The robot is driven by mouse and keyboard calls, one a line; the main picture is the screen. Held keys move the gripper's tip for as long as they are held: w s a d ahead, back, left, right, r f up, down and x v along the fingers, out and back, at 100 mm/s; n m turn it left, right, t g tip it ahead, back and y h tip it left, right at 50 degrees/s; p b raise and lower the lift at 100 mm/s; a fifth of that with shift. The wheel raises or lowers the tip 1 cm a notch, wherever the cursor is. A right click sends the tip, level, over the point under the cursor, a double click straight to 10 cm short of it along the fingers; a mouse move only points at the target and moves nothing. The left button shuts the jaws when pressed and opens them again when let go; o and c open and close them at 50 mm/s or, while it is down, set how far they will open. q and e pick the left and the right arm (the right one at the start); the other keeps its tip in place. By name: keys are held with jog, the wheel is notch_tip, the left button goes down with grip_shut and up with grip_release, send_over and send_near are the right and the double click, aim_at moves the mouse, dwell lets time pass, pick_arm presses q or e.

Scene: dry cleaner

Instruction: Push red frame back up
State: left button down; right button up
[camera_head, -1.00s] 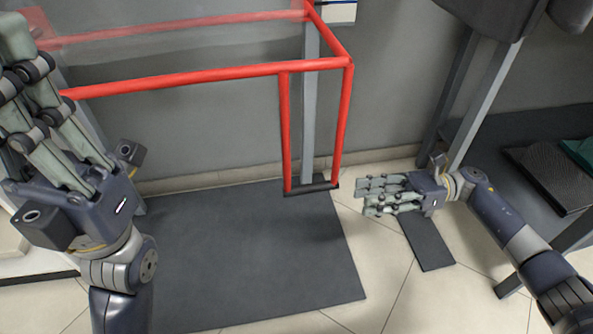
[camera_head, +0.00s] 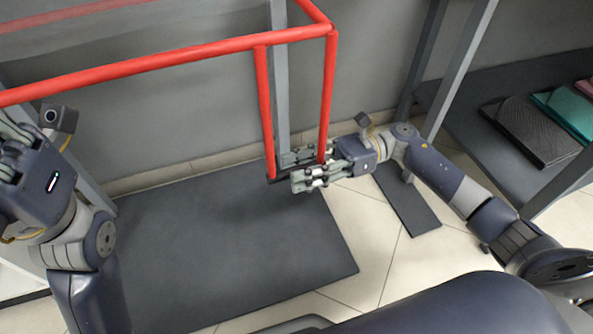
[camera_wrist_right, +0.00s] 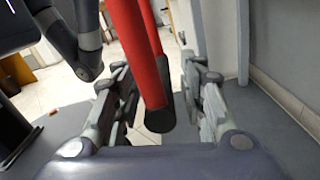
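The red frame (camera_head: 160,64) is made of red tubes. Its long bar runs across the upper left of the head view, and two posts hang down at its right end. My right gripper (camera_head: 294,170) is at the lower end of these posts, its fingers pointing left. In the right wrist view, the red posts (camera_wrist_right: 150,60) come down between my spread fingers (camera_wrist_right: 162,95), with visible gaps on both sides. The dark foot joining the posts is partly hidden by the fingers. My left gripper (camera_head: 12,130) is at the left edge, its fingers mostly cut off.
A grey upright (camera_head: 281,90) stands just behind the posts. A dark mat (camera_head: 230,240) lies on the tiled floor below the frame. At right are a dark shelf (camera_head: 465,85) with folded dark and teal items (camera_head: 565,110), and metal legs.

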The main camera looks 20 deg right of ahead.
jog(key=shift+a, duration=0.45)
jog(key=shift+c, duration=0.6)
